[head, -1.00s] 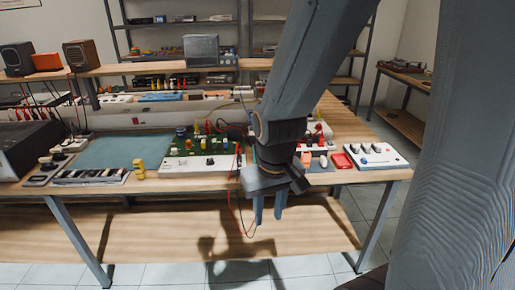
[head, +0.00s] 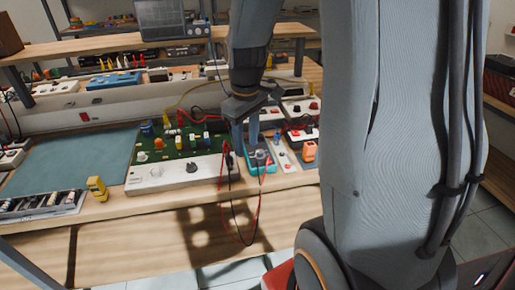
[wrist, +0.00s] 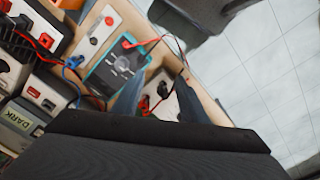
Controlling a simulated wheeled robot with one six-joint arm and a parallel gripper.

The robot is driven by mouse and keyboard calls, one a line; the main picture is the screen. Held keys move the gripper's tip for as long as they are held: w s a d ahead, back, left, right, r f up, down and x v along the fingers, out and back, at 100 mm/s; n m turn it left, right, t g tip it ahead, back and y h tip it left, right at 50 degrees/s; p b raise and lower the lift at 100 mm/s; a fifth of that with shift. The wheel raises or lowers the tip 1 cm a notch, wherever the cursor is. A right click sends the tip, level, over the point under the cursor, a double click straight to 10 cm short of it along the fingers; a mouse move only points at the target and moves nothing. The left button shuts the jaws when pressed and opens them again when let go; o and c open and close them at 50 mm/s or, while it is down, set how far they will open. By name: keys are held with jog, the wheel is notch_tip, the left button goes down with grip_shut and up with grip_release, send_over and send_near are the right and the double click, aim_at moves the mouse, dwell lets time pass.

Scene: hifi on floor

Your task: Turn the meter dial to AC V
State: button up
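The meter (head: 250,164) is a small teal-edged unit with a dark face near the front edge of the bench. Its dial (head: 261,156) is a grey knob in the head view. In the wrist view the meter (wrist: 101,78) lies tilted, with the dial (wrist: 122,62) on its face. The dial's setting and labels are too small to read. My gripper (head: 246,147) points down just above and behind the meter, its two fingers apart and empty. In the wrist view the gripper (wrist: 160,103) has one finger beside the meter's lower end. I cannot tell whether it touches.
Red and black leads (head: 247,215) hang over the bench front near the meter. A green circuit board (head: 178,147) on a white base stands left of it. An orange part (head: 309,151) and a narrow white switch strip (head: 282,153) are to the right. A yellow part (head: 97,188) sits farther left.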

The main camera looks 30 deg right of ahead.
aim_at(261, 151)
jog(key=w+d+n, duration=0.1)
jog(key=d, duration=0.1)
jog(key=w+d+f+n, duration=0.1)
jog(key=w+d, duration=0.1)
jog(key=d, duration=0.1)
jog(key=w+d+n+b, duration=0.1)
jog(key=w+d, duration=0.1)
jog(key=shift+w+d+f+g, duration=0.2)
jog(key=shift+d+f+g, duration=0.1)
jog(key=shift+d, duration=0.1)
jog(key=shift+f+p, duration=0.75)
jog(key=shift+f, duration=3)
grip_shut()
